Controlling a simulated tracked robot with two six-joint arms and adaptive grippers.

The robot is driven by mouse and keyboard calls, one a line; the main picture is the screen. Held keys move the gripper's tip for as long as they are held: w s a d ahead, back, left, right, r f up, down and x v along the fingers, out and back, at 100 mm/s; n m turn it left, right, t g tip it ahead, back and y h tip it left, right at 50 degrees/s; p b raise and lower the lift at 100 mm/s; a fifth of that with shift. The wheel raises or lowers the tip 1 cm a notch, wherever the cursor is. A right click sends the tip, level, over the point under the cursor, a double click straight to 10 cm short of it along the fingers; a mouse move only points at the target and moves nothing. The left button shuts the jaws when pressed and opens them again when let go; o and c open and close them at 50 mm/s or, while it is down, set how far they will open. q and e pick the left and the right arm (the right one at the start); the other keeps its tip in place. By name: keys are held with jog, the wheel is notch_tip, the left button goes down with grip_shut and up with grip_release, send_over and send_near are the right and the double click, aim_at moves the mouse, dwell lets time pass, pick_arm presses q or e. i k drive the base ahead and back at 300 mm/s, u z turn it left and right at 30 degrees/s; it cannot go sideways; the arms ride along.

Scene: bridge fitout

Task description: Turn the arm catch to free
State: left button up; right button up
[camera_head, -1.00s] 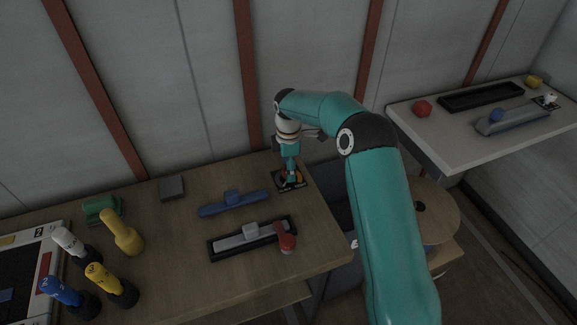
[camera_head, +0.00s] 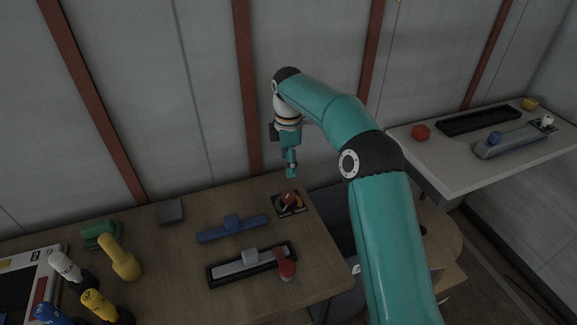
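A small dark plate (camera_head: 283,213) with pale markings lies at the back right corner of the wooden bench. A red knob (camera_head: 289,198) stands on it and appears to be the arm catch; its markings are too small to read. My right gripper (camera_head: 291,172) hangs pointing down just above the knob, apart from it and with nothing visible in it. Its fingers look close together, but their opening is not clear. My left gripper is not in view.
On the bench (camera_head: 175,270) are a blue bar (camera_head: 233,230), a black tray (camera_head: 222,273) with a grey bar, a red knob-like piece (camera_head: 286,268), a grey block (camera_head: 171,211) and several coloured handles at the left. A pale shelf (camera_head: 450,157) stands at the right.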

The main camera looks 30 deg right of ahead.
aim_at(287, 268)
jog(key=k, duration=1)
